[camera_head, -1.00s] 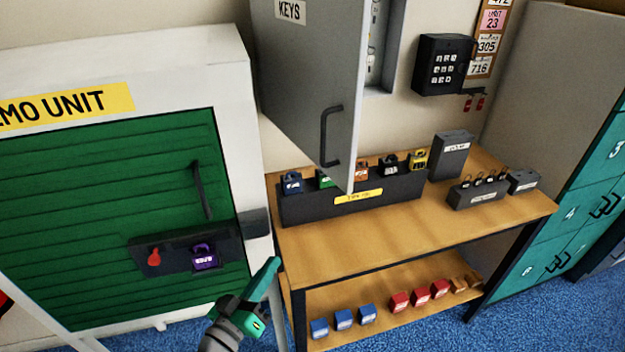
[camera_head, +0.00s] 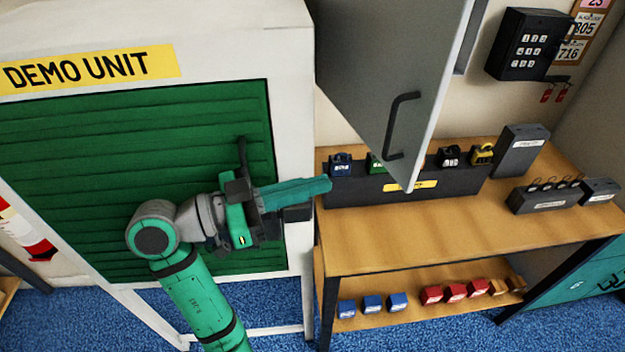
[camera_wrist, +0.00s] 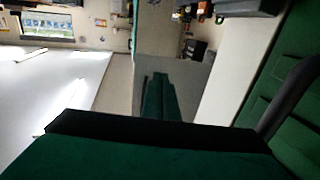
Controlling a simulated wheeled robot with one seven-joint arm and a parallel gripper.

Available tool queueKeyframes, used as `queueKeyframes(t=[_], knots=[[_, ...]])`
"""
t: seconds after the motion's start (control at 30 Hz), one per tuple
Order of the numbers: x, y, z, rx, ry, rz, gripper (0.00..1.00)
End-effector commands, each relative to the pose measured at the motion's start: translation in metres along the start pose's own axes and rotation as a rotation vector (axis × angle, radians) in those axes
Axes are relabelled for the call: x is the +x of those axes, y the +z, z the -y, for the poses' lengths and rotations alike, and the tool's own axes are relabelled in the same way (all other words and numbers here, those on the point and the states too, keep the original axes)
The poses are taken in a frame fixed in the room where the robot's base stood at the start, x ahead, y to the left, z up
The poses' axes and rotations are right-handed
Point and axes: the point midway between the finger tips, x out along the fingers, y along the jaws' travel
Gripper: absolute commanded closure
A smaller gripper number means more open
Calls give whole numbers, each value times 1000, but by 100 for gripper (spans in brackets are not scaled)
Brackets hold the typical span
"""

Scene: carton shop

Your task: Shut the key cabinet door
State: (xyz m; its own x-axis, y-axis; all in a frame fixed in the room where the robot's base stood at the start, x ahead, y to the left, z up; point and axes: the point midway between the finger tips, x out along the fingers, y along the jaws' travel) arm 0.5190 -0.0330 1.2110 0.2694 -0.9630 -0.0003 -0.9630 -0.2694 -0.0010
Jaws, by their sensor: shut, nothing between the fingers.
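The grey key cabinet door (camera_head: 375,75) hangs open above the bench, swung out from the wall toward me. Its dark bar handle (camera_head: 400,125) is on the face turned to the left. The cabinet's inside is almost wholly out of view. My gripper (camera_head: 328,186) is shut and empty, pointing right. In the picture it lies left of and below the door handle, in front of the demo unit's right edge, apart from the door. In the wrist view the shut green fingers (camera_wrist: 158,97) show with nothing between them.
The demo unit (camera_head: 285,60) with its green shutter stands at left. Padlocks sit in a dark rack (camera_head: 450,185) on the wooden bench (camera_head: 400,235), below the door. A black keypad box (camera_head: 525,45) hangs on the wall at right.

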Motion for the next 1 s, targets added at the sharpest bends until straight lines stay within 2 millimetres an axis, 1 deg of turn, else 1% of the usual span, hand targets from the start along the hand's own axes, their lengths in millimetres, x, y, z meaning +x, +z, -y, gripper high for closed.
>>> queueKeyframes(t=[0.03,0.2,0.4,0.5,0.6,0.7,1.0], knots=[[11,0,-1,0,4,2,100],[43,0,-1,-1,3,0,100],[78,1,0,-2,1,1,100],[91,0,0,-2,-1,0,100],[102,1,1,-2,-2,0,100],[107,0,1,-2,-4,-1,100],[111,0,2,-1,-6,0,100]])
